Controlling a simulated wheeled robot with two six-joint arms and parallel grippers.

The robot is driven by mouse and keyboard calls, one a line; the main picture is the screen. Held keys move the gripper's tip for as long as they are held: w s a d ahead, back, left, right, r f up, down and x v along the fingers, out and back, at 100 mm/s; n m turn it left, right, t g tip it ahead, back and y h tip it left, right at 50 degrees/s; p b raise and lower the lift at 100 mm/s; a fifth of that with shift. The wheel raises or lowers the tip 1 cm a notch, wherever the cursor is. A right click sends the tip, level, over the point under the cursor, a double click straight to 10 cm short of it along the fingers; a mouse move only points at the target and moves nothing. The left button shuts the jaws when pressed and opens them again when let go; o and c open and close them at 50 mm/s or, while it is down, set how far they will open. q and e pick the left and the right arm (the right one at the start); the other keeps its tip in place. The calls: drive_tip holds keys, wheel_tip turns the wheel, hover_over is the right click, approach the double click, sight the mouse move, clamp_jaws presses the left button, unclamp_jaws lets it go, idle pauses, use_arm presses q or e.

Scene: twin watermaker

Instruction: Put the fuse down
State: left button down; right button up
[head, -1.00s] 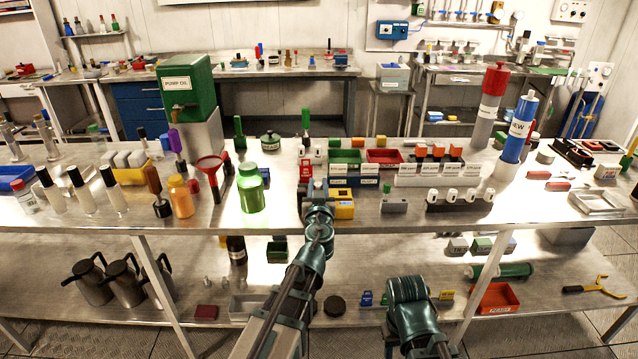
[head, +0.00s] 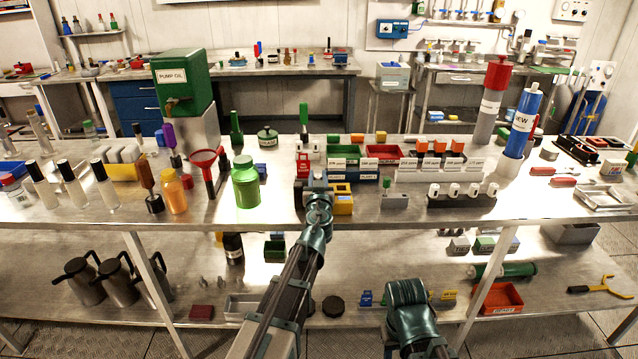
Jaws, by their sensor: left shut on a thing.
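My left gripper (head: 318,184) is over the front middle of the bench's upper top, close to a red and dark block and a yellow block. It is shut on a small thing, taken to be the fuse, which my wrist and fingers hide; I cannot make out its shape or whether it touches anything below. A dark holder (head: 461,199) with several white-topped pieces stands to the right. My right arm shows low in the picture, but its gripper does not.
A yellow block (head: 343,203) stands right beside my left gripper. A grey block (head: 394,200) is further right. A green bottle (head: 245,184) and a red funnel (head: 204,158) stand to the left.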

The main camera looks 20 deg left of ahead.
use_arm(q)
drive_tip(key=shift+r, duration=0.1)
drive_tip(key=shift+f, duration=0.3)
drive_tip(key=c, duration=0.6)
unclamp_jaws()
drive_tip(key=shift+r, duration=0.1)
drive_tip(key=shift+s, duration=0.1)
